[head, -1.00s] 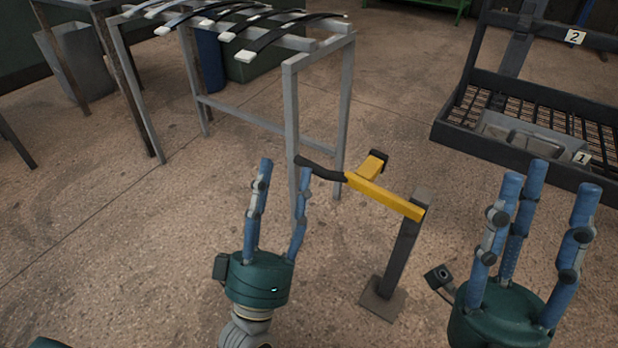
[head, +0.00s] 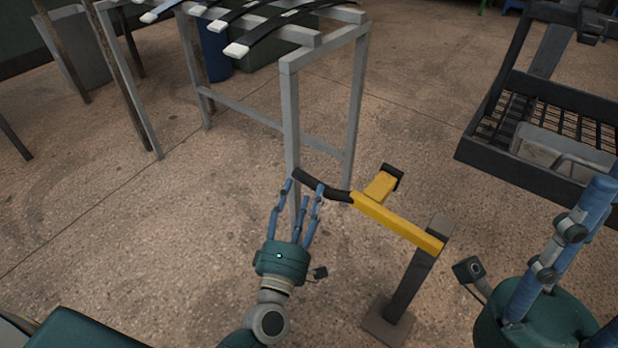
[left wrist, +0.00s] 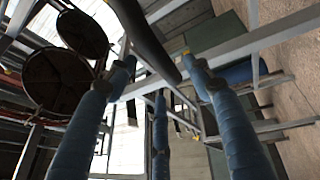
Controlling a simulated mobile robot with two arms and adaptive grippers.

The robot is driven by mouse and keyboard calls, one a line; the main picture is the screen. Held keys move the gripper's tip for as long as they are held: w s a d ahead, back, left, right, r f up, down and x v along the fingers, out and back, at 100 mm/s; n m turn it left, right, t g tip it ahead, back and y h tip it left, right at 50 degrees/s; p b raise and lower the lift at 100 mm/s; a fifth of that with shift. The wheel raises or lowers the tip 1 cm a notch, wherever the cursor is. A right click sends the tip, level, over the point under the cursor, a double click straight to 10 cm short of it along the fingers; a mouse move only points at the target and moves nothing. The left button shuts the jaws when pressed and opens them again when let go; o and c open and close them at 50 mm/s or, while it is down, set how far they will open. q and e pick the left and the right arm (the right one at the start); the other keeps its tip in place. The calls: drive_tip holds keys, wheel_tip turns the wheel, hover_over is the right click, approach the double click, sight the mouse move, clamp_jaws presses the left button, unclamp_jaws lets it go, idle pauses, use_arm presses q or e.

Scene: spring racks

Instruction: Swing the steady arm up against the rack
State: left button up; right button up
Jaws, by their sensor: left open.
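The steady arm (head: 398,221) is a yellow bar on top of a dark post (head: 411,285), with a short yellow stub ending in a black pad. Its black curved handle (head: 335,190) points left towards the rack's near leg. The grey metal rack (head: 291,120) stands behind it, and the arm is swung out from it. My left gripper (head: 304,188) is open, its fingertips at the handle's left part; contact is unclear. In the left wrist view the handle (left wrist: 146,38) passes between the spread blue fingers. My right gripper (head: 572,240) is open and empty at the right, partly cut off.
Dark leaf springs (head: 262,33) with pale ends lie across the rack's top. A black tray with a mesh floor (head: 520,170) stands at the right and holds a grey metal piece. The post's square foot (head: 388,322) rests on the floor. The floor left of my left gripper is clear.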

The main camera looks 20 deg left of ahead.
sight(307, 183)
use_arm(q)
drive_tip(key=x, duration=0.5)
drive_tip(key=shift+w, duration=0.1)
clamp_jaws()
